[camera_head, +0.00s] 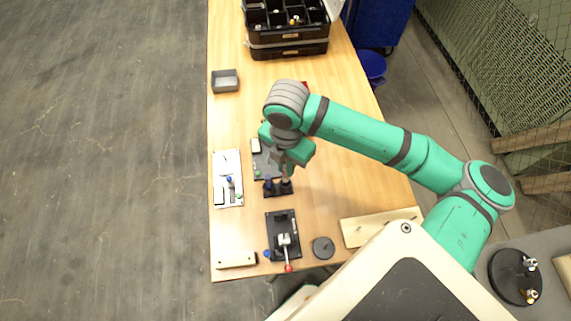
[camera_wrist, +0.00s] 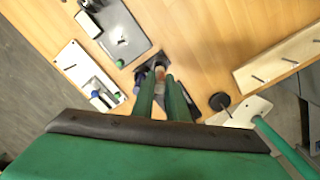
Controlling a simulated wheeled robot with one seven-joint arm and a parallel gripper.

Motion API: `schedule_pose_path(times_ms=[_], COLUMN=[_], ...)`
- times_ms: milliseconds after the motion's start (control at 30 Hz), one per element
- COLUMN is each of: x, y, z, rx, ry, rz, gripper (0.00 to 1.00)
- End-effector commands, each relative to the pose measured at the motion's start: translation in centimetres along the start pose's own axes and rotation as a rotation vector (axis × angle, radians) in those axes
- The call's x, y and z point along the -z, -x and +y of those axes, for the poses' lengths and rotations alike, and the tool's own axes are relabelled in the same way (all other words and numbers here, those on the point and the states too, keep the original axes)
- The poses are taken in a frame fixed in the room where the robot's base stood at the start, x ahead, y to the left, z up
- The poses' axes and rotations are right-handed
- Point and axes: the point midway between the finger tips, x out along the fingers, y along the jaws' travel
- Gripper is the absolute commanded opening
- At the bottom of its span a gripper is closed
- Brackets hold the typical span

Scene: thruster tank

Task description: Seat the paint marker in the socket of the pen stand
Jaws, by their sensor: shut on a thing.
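The black pen stand (camera_head: 278,193) stands on the wooden table below my gripper, with a dark blue piece (camera_head: 268,184) upright at its left side. My gripper (camera_head: 286,166) points down over the stand's right side and is shut on the paint marker (camera_head: 286,181), a slim pale-brown piece showing just under the fingers. In the wrist view, the fingers (camera_wrist: 162,92) reach towards the dark stand (camera_wrist: 151,56), and a pinkish end (camera_wrist: 159,73) shows between them. The fingers hide the socket, so I cannot tell how deep the marker sits.
A dark grey plate (camera_head: 264,160) lies just behind the stand. A white panel with a blue knob (camera_head: 228,181) lies left. A black lever base (camera_head: 279,222) and a dark disc (camera_head: 323,247) are in front. A wooden board (camera_head: 361,229) lies right. Bare tabletop shows farther back.

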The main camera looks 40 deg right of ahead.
Motion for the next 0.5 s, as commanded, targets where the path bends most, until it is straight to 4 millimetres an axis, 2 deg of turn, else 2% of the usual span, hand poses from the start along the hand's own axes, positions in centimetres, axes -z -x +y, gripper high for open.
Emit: schedule_pose_path(times_ms=[500], x=[0.03], y=[-0.54], z=[0.03], rx=[0.001], ry=[0.000], rz=[0.000], gripper=[0.00])
